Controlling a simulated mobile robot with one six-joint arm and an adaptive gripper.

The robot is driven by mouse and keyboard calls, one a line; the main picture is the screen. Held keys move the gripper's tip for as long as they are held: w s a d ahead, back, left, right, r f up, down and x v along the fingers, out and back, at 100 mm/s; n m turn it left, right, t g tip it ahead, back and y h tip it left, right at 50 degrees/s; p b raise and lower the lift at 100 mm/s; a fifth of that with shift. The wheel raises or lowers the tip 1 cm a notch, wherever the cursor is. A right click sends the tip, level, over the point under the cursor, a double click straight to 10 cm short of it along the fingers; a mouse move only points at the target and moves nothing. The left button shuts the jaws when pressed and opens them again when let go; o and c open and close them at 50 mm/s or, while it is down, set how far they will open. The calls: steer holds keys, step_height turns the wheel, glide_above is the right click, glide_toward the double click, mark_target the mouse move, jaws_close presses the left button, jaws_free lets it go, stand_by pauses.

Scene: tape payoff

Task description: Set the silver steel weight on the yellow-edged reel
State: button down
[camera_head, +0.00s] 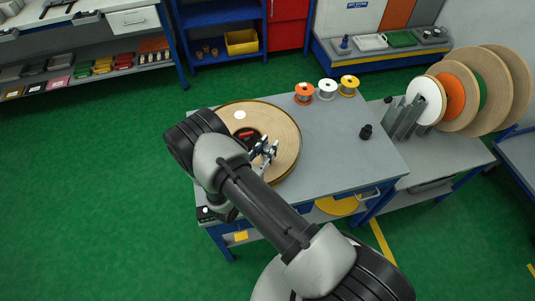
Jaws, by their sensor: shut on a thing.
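My gripper (268,155) is over the right-hand part of a large tan tape reel on the grey bench. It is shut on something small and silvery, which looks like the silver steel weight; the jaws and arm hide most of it. The yellow-edged reel (349,84) is a small spool standing at the bench's back edge, the rightmost of three. My gripper is well in front and to the left of it. No weight can be made out on this spool.
An orange-edged spool (304,92) and a white spool (327,89) stand left of the yellow one. The large tan reel (285,128) lies flat on the bench (335,150). A small black object (366,131) stands at right. The bench between is clear.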

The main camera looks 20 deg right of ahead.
mark_target(264, 158)
steer(key=shift+f+b, duration=0.35)
steer(key=shift+f, duration=1.35)
steer(key=shift+f, duration=0.2)
steer(key=c, duration=1.3)
jaws_free()
